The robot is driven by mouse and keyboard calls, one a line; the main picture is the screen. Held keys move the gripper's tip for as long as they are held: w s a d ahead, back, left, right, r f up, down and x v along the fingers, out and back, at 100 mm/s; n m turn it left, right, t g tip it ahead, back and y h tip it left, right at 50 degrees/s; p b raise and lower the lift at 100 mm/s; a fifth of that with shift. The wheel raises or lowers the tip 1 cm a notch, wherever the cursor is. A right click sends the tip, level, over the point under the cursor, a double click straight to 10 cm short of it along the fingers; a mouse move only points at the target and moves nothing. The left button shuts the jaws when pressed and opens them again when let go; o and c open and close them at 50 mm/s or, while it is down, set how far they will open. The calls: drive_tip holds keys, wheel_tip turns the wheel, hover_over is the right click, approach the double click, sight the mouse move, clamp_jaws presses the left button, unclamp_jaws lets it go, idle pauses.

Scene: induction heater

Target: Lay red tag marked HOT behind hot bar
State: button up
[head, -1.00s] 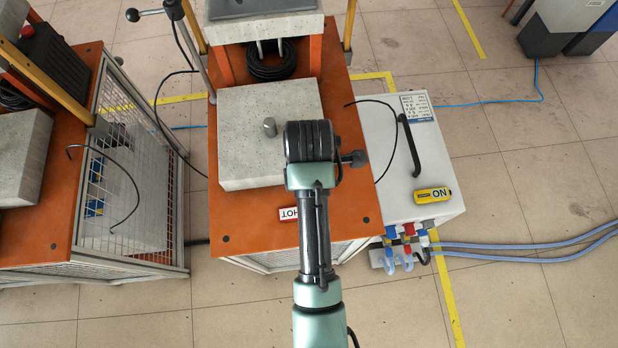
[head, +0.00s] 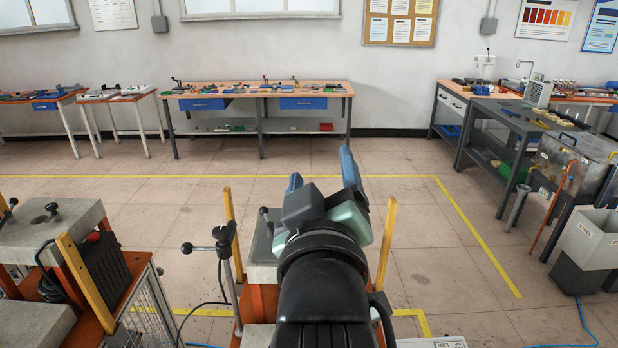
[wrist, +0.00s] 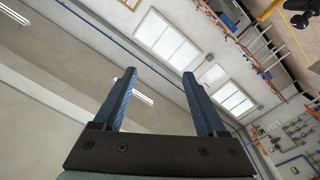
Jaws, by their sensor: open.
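My gripper (head: 321,168) is raised in front of the head camera, pointing away and upward. Its two blue fingers are spread apart and empty. In the wrist view, the gripper (wrist: 159,75) has a clear gap between its fingers, with only wall, ceiling and windows beyond. The red HOT tag and the hot bar are in neither current view. My arm covers much of the near orange stand (head: 240,300), of which a little shows beside it.
Yellow posts (head: 385,245) and a black-knobbed lever (head: 225,250) stand close around my arm. Another orange stand (head: 112,295) with grey blocks is at the left. A workbench (head: 260,92) lines the back wall. A dark bench (head: 530,125) is at right. The floor between is clear.

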drive_tip(key=s+r+m+t, duration=0.3)
drive_tip(key=s+r, duration=0.3)
drive_tip(key=r, duration=0.4)
drive_tip(key=s+a+r+m+t, duration=0.1)
drive_tip(key=s+r+m+t, duration=0.2)
drive_tip(key=s+r+t, duration=0.3)
wheel_tip(320, 180, up, 6)
drive_tip(key=shift+s+a+f, duration=0.25)
drive_tip(key=shift+s, duration=0.5)
